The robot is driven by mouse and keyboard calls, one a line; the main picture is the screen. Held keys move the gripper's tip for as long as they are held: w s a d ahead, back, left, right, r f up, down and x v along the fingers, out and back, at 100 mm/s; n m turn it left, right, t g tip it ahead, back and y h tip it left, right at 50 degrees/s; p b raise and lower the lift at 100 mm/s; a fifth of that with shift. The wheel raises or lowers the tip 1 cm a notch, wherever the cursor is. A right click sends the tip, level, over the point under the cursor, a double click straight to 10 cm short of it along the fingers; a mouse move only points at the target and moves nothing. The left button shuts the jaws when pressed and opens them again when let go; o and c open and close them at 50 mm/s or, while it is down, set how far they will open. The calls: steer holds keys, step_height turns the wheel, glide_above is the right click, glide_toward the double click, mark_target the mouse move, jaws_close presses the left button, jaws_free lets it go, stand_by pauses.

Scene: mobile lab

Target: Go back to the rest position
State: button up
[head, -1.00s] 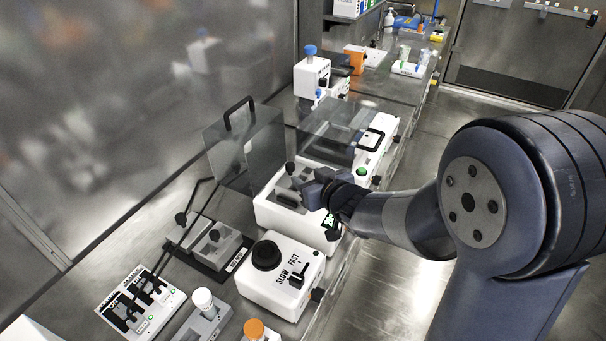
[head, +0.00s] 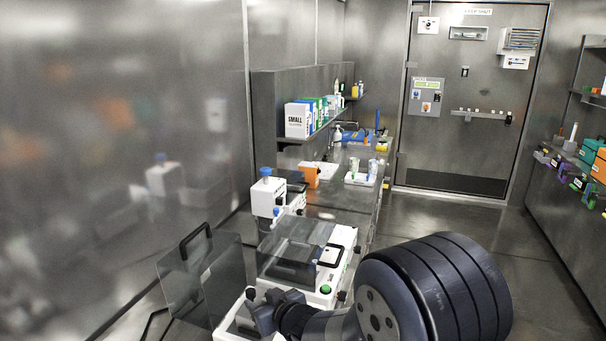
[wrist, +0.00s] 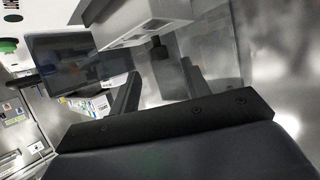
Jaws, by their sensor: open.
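The green button also shows at the upper left of the wrist view (wrist: 8,44).
A raised clear panel with a black handle (head: 205,275) stands left of my gripper. A white device with a blue knob (head: 268,195) is farther along the bench. A shelf with boxes (head: 298,120) hangs above it. Open floor (head: 440,225) lies to the right, toward the closed door (head: 465,130).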

mark_target(253, 294)
steer(key=x, duration=0.5)
steer(key=shift+w+a+f+p, duration=0.15)
steer(key=shift+w+a+p, duration=0.15)
steer(key=shift+p, duration=0.05)
steer(key=shift+w+a+f, duration=0.3)
steer(key=shift+w+f, duration=0.1)
steer(key=shift+r, duration=0.2)
steer(key=shift+s+d, duration=0.1)
